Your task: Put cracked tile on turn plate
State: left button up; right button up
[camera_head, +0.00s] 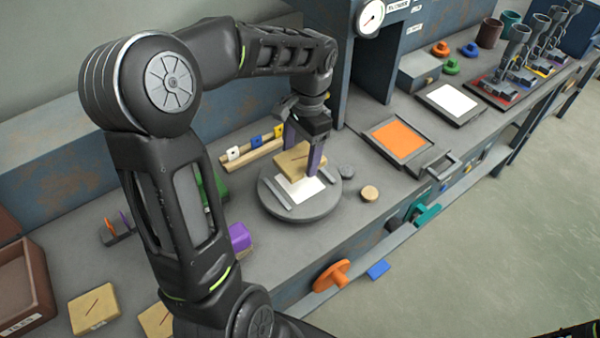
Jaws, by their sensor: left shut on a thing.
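My left gripper (303,155) reaches over the bench and is shut on a tan tile (291,163) with a dark line across it. The tile is at the grey round turn plate (300,210), over the back part of its white centre patch. I cannot tell whether it touches the plate. Two more tan tiles with dark lines lie at the front left, one whole in view (94,309) and one (155,320) partly behind my arm. My right gripper is not in view.
A brown tray (25,290) stands at the far left. A wooden rack (253,152) is behind the plate, and a small round wooden disc (370,193) is to its right. An orange-topped panel (397,137) lies further right. A purple block (240,237) sits front left of the plate.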

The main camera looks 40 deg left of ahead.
aim_at(306, 155)
pick_arm(q)
jog(key=shift+f, duration=1.3)
jog(key=shift+f, duration=0.1)
jog(key=shift+f, duration=1.8)
jog(key=shift+f, duration=0.15)
jog(key=o, duration=1.7)
jog(key=shift+c, duration=0.2)
jog(key=r, duration=0.4)
jog(key=w+r, duration=0.1)
jog(key=r, duration=0.7)
jog(key=shift+w+d+r, duration=0.1)
jog(key=shift+w+d, duration=0.1)
